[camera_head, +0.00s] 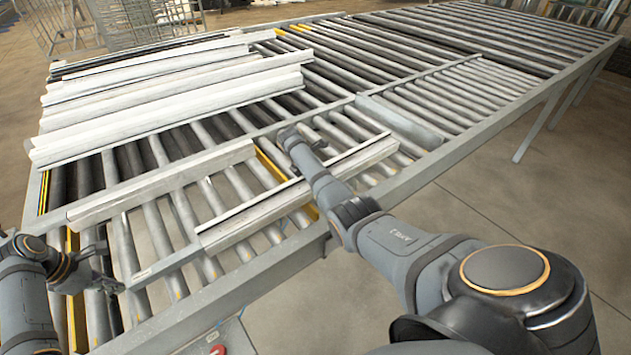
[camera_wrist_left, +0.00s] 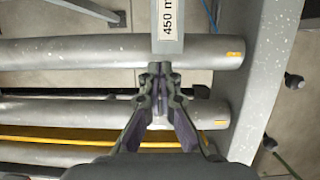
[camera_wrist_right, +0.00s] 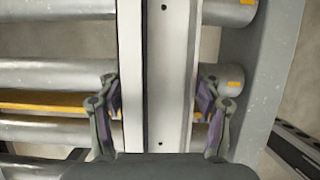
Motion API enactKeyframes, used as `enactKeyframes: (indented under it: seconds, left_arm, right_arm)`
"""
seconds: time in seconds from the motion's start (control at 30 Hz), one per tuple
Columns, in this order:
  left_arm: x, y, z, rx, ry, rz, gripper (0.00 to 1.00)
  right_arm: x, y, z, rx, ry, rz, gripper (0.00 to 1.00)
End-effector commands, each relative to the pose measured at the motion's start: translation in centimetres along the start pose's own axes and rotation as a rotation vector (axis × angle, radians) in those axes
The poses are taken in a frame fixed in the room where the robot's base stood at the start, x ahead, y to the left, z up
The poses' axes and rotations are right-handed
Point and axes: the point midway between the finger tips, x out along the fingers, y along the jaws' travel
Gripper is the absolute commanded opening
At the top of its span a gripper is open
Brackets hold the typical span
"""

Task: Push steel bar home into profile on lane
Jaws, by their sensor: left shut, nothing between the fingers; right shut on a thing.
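The pale profile (camera_head: 245,223) lies across the rollers of the near lane and also shows in the right wrist view (camera_wrist_right: 167,75). The grey steel bar (camera_head: 165,265) lies in line with the profile's left end; how deep it sits inside cannot be told. Its labelled end, reading "450 m", shows in the left wrist view (camera_wrist_left: 168,20). My left gripper (camera_wrist_left: 157,70) is shut and empty, its fingertips at the bar's outer end, touching or nearly so. My right gripper (camera_wrist_right: 160,88) is shut on the profile, a finger on each side; my right arm hides it in the head view.
Another profile (camera_head: 160,185) lies farther back, parallel to this one. Several long white profiles (camera_head: 165,90) are stacked at the back left. The table's side rail (camera_head: 250,285) runs along the near edge.

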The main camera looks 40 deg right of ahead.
Motion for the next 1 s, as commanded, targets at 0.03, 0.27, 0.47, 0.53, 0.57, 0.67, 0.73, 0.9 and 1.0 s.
enactKeyframes:
  seconds: [0.03, 0.27, 0.47, 0.53, 0.57, 0.67, 0.73, 0.9, 1.0]
  left_arm:
    - [0.1, 0.0, 0.3, 0.001, -0.001, 0.000, 0.00]
    - [0.5, 0.0, 1.4, 0.001, -0.002, -0.001, 0.00]
    - [0.7, 0.0, 2.4, 0.001, -0.001, 0.000, 0.00]
    - [0.8, 0.0, 2.7, 0.001, -0.002, 0.000, 0.00]
    - [0.9, 0.0, 2.9, 0.001, -0.002, 0.000, 0.00]
    - [1.0, 0.0, 3.4, 0.001, -0.002, 0.000, 0.00]
    - [1.1, 0.0, 3.7, 0.000, -0.002, 0.000, 0.00]
    - [1.4, 0.0, 4.5, 0.001, -0.002, 0.000, 0.00]
    - [1.5, 0.0, 5.0, 0.001, -0.002, 0.000, 0.00]
  right_arm:
    - [0.0, 0.0, 0.0, 0.000, 0.000, 0.001, 0.03]
    - [0.0, 0.0, 0.0, -0.001, 0.000, 0.001, 0.03]
    - [0.0, 0.0, 0.0, -0.001, 0.000, 0.001, 0.03]
    - [0.0, 0.0, 0.0, -0.001, 0.000, 0.001, 0.03]
    - [0.0, 0.0, 0.0, -0.001, 0.000, 0.001, 0.03]
    - [0.0, 0.0, 0.0, -0.001, 0.001, 0.001, 0.03]
    - [0.0, 0.0, 0.0, -0.001, 0.001, 0.001, 0.03]
    - [0.0, 0.0, -0.1, -0.001, 0.001, 0.001, 0.03]
    - [0.0, 0.0, -0.1, -0.001, 0.001, 0.001, 0.03]
